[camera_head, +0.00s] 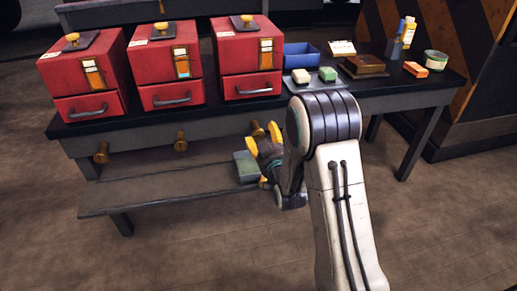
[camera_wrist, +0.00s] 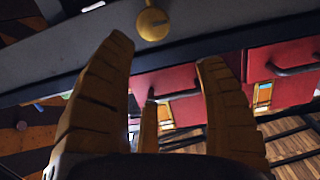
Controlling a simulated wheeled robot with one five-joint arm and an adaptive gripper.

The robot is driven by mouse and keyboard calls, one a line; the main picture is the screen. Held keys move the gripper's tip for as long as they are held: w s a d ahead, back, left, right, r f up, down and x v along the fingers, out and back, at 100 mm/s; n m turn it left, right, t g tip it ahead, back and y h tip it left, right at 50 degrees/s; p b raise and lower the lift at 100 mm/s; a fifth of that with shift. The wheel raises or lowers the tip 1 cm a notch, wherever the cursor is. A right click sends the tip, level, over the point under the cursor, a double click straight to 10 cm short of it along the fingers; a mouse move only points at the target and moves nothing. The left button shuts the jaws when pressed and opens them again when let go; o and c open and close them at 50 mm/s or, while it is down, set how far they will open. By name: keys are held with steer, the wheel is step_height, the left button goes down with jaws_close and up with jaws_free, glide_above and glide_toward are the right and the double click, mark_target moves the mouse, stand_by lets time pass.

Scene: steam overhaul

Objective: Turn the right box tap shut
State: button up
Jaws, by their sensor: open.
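Three red boxes stand on the dark bench; the right box (camera_head: 247,55) is nearest my arm. Two brass taps, the left one (camera_head: 102,153) and the middle one (camera_head: 180,142), stick out from the bench front below the other boxes. The right tap is hidden behind my gripper in the head view. In the wrist view a round brass tap (camera_wrist: 153,24) shows on the bench edge, just beyond and between my fingertips, apart from them. My gripper (camera_head: 266,130) is open and empty, with yellow fingers spread (camera_wrist: 165,50). Whether the tap's handle is turned cannot be told.
A lower shelf (camera_head: 150,193) runs under the bench, with a grey-green block (camera_head: 244,166) beside my gripper. A blue tray (camera_head: 301,55), soap-like blocks (camera_head: 328,74), a brown box (camera_head: 364,66) and bottles (camera_head: 408,32) stand on the bench's right part. The floor in front is clear.

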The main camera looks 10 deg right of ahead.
mark_target(259, 134)
steer(key=shift+t, duration=0.6)
steer(key=shift+w+f+b, duration=0.6)
steer(key=shift+w, duration=0.65)
steer(key=shift+w+f+b, duration=0.55)
steer(key=shift+w+f, duration=0.1)
steer(key=shift+w, duration=0.65)
steer(key=shift+w+f+b, duration=0.6)
steer(key=shift+w, duration=0.65)
steer(key=shift+r, duration=0.1)
steer(key=c, duration=1.2)
